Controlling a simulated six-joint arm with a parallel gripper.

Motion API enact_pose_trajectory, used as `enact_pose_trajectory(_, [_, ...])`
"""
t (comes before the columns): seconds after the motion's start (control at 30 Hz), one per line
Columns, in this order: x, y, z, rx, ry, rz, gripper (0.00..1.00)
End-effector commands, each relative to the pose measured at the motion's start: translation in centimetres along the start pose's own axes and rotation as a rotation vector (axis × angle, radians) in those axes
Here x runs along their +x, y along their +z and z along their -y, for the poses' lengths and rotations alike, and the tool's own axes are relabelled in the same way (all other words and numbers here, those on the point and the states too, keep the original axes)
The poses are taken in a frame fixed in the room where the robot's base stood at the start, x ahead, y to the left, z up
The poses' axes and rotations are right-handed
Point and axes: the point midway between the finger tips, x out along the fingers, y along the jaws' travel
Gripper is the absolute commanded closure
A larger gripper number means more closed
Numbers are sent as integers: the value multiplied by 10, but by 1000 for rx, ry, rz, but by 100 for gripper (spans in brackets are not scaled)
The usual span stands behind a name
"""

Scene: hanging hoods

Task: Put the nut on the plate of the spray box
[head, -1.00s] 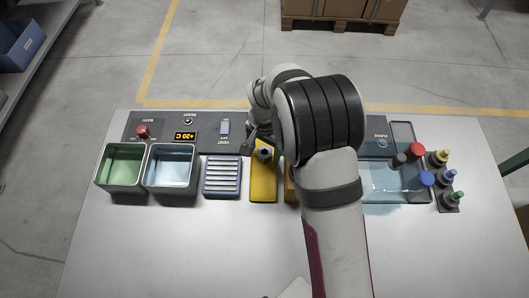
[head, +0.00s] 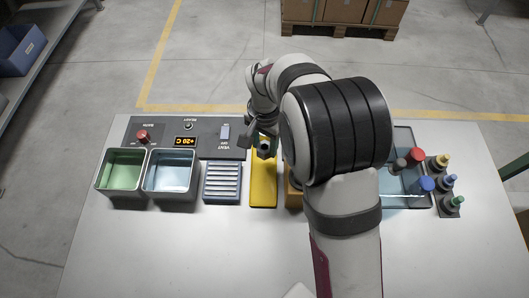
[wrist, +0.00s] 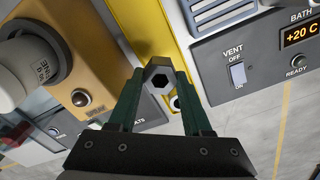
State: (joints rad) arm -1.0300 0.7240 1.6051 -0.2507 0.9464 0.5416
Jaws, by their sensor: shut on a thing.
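The grey metal nut (wrist: 160,78) with a dark hexagonal hole is between the green fingertips of my gripper (wrist: 158,84) in the wrist view. My gripper is shut on it. In the head view, my gripper (head: 263,143) is at the far end of the yellow strip (head: 263,185); whether the nut touches the strip I cannot tell.
A green-filled tub (head: 122,172), a blue-filled tub (head: 171,174) and a slatted blue rack (head: 222,183) stand left of the strip. A control panel (head: 208,142) lies behind. An orange block (head: 293,190) is partly hidden. Several bottles (head: 449,180) stand at the far right. The front table is clear.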

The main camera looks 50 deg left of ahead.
Motion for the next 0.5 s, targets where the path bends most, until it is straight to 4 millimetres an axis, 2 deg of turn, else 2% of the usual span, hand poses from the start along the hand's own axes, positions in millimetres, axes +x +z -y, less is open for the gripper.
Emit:
enact_pose_trajectory(0.03, [-14,-1,1,0,-4,-4,100])
enact_pose_trajectory(0.1, [-29,0,0,0,-2,-2,100])
enact_pose_trajectory(0.17, [-39,-2,-1,2,-1,-2,100])
enact_pose_trajectory(0.27, [-54,-11,-14,12,-1,-2,100])
enact_pose_trajectory(0.37, [-70,-30,-44,31,1,-2,100])
enact_pose_trajectory(0.47, [-89,-50,-86,55,2,-2,100])
enact_pose_trajectory(0.5, [-98,-58,-106,67,2,-3,100])
